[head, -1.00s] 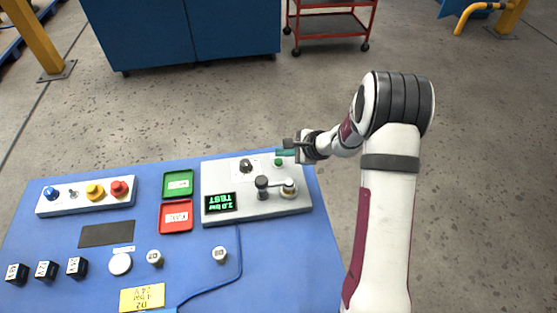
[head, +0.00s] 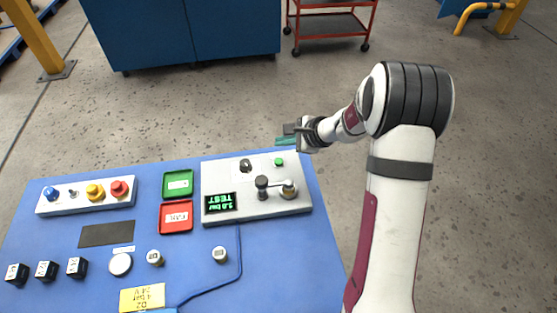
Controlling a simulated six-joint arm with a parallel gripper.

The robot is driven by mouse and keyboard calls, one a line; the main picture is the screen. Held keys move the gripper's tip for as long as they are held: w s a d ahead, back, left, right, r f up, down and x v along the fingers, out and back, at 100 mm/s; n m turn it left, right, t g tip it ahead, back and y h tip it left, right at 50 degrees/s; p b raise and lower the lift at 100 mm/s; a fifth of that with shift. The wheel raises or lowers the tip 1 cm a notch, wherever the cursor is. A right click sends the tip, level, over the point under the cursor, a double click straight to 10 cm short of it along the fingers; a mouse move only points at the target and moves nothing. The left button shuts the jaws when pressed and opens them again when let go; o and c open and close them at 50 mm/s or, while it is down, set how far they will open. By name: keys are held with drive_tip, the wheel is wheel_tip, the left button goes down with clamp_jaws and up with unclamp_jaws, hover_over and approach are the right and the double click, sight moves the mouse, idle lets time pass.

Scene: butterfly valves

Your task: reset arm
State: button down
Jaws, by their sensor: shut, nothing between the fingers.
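My gripper (head: 286,135) is in the head view, above the far right corner of the blue table (head: 280,260). It points left and is shut and empty. It is apart from the grey test panel (head: 225,180), which lies below it. The panel carries a green display (head: 221,201) reading TEST, a black knob (head: 246,165), a green button (head: 279,162) and a lever with a black grip (head: 262,182).
A green tray (head: 178,183) and a red tray (head: 176,217) lie left of the panel. A button box (head: 86,195) and several small valves and black blocks (head: 77,267) are further left. A red cart (head: 331,25) and a blue cabinet (head: 180,35) stand behind.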

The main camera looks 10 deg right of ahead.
drive_tip(key=s+a+r+n+g, duration=0.2)
drive_tip(key=s+a+r+n, duration=0.2)
drive_tip(key=s+r, duration=0.3)
drive_tip(key=s+a+r+n+g, duration=0.25)
drive_tip(key=s+a+r, duration=0.2)
drive_tip(key=s, duration=0.35)
drive_tip(key=s+d+n+g+h, duration=0.1)
drive_tip(key=s+d+n+h, duration=0.1)
drive_tip(key=s, duration=0.9)
drive_tip(key=s+d+n+g+h, duration=0.1)
drive_tip(key=s+n, duration=0.3)
drive_tip(key=s, duration=0.7)
drive_tip(key=shift+s+d+h, duration=0.2)
drive_tip(key=shift+d+h, duration=0.5)
drive_tip(key=shift+d, duration=0.1)
